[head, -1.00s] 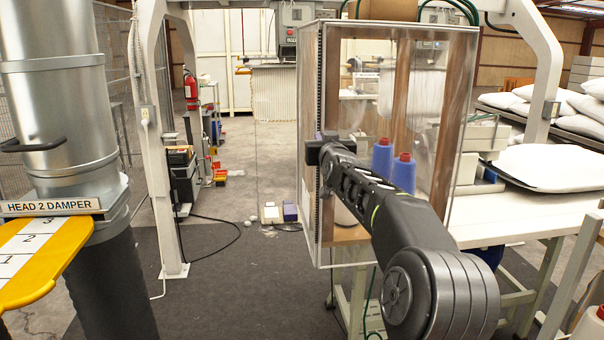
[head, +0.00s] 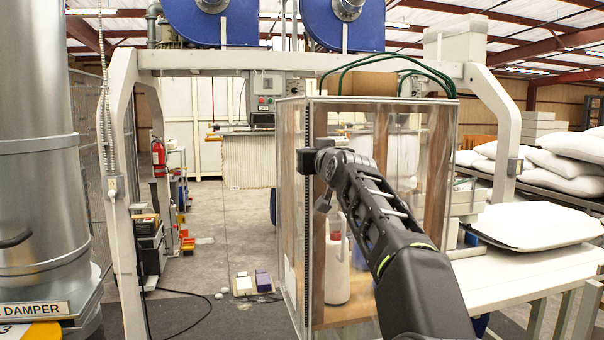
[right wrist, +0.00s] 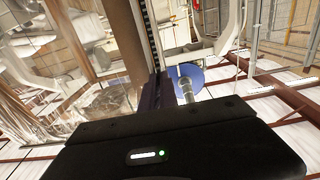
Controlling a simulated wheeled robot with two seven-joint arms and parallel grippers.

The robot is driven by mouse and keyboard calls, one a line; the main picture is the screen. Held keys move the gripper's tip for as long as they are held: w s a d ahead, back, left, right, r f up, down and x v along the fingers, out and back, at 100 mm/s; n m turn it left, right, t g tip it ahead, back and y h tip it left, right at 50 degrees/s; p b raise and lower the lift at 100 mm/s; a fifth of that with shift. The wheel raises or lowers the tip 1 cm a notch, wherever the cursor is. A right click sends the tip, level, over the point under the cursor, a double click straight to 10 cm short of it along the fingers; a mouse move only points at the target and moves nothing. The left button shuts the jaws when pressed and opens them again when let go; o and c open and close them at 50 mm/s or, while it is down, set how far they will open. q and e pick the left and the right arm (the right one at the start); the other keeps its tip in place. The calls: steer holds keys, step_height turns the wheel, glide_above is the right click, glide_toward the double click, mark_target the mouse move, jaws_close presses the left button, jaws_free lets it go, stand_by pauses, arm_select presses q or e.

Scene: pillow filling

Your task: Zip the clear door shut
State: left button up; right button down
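The clear door (head: 350,225) is a see-through panel on the box-like cabinet in the middle of the head view. A dark zipper track (head: 307,215) runs upright along its left front edge; it also shows in the right wrist view (right wrist: 146,35). My right gripper (head: 308,161) is at this track, in the upper part of the door. In the right wrist view its dark fingers (right wrist: 156,92) are close together at the track's lower end. They look shut on the zipper pull, which they hide. My left gripper is not in view.
A white table with a pillow-like tray (head: 530,222) is at the right. White frame posts (head: 125,180) stand on both sides. A metal duct (head: 40,150) is at the left; the floor between is mostly open.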

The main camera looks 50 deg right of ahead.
mark_target(311, 121)
step_height(311, 121, up, 8)
steer(key=p, duration=0.4)
steer(key=shift+f, duration=0.15)
steer(key=c, duration=1.6)
jaws_free()
steer(key=shift+w+f, duration=0.1)
steer(key=shift+w, duration=0.05)
